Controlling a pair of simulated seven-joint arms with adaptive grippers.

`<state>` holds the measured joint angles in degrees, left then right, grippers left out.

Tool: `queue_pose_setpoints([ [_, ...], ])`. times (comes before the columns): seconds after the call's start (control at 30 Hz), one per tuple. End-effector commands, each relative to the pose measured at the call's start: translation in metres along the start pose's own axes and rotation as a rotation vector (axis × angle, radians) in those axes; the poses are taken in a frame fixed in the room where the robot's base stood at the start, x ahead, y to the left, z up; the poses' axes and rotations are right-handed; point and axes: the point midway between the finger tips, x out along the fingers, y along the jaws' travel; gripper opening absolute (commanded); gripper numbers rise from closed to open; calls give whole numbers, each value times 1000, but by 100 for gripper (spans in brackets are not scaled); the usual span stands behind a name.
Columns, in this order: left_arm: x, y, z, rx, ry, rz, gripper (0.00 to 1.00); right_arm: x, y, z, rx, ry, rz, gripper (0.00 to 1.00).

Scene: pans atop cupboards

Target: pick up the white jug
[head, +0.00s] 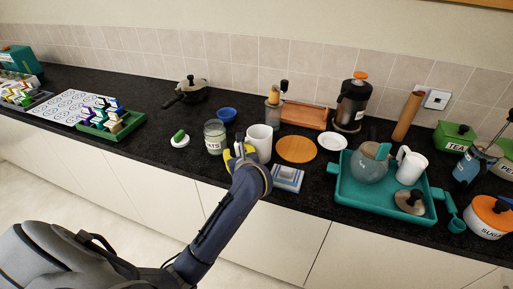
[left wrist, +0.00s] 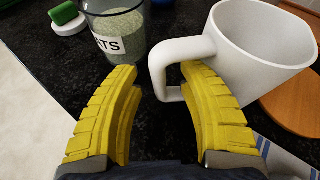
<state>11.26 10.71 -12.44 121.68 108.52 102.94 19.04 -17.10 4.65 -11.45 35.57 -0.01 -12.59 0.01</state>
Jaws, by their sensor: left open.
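A white jug (head: 259,140) stands upright on the dark counter, just beyond my left gripper (head: 239,155). It fills the upper right of the left wrist view (left wrist: 268,40), with its open mouth up and its handle toward the gripper. Another white jug (head: 411,166) stands in the teal tray (head: 385,208) on the right. My right gripper is out of view.
A glass oats jar (head: 214,138) stands close left of the gripper, also in the left wrist view (left wrist: 118,35). A round wooden board (head: 297,150) and a blue-and-white item (head: 288,179) lie to the right. A blue bowl (head: 227,114) is behind.

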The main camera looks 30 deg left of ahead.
Motion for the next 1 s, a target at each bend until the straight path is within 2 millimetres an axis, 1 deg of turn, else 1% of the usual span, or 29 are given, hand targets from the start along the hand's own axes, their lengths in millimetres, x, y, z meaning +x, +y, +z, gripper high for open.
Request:
queue_pose_setpoints([
  [0.23,2,0,0,0,1,0,41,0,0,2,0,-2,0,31],
  [0.27,2,0,0,0,1,0,43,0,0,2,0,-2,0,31],
  [0.63,1,0,0,0,1,0,0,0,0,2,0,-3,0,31],
  [1.0,1,0,-1,0,1,0,0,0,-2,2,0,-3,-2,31],
])
